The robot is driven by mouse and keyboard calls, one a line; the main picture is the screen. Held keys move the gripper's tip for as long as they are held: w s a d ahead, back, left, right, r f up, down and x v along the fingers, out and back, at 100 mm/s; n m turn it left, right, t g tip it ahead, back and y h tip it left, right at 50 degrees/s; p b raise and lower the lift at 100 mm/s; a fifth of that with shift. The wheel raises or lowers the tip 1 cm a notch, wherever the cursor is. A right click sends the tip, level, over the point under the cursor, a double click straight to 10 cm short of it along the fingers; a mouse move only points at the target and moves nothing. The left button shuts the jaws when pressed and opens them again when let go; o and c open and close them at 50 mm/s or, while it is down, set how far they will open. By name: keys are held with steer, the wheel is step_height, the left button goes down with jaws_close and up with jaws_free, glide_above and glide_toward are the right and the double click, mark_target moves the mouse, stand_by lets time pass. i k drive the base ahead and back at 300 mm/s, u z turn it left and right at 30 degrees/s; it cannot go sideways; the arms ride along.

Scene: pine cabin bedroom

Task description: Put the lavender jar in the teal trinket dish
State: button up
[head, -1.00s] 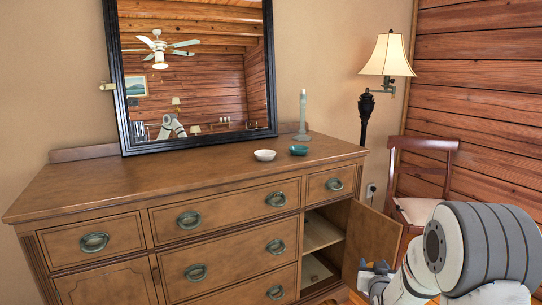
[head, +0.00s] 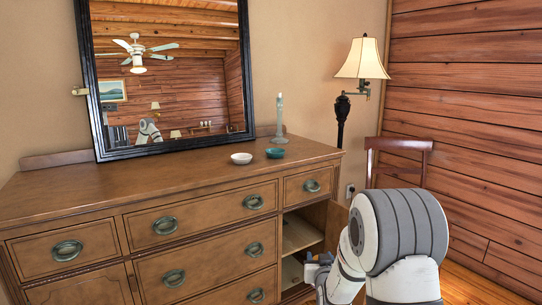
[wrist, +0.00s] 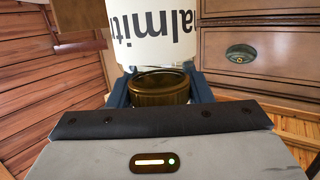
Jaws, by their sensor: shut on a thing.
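The teal trinket dish (head: 275,153) sits on the dresser top near its right end, and nothing shows in it. My gripper (head: 318,268) is low at the dresser's right front, by the open cupboard, well below the top. In the wrist view my gripper (wrist: 160,88) is shut on a jar (wrist: 155,38) with a white label, dark upside-down lettering and a brown-amber end between the fingers. Only part of the lettering is in view, and no lavender colour shows. In the head view the jar is too small or hidden to make out.
A white dish (head: 241,158) stands just left of the teal one, and a candle holder (head: 280,125) behind it. A mirror (head: 165,75) backs the dresser (head: 150,190). A floor lamp (head: 362,60) and a chair (head: 398,150) stand right. The dresser top's left and front are bare.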

mark_target(276, 155)
steer(key=i, duration=0.9)
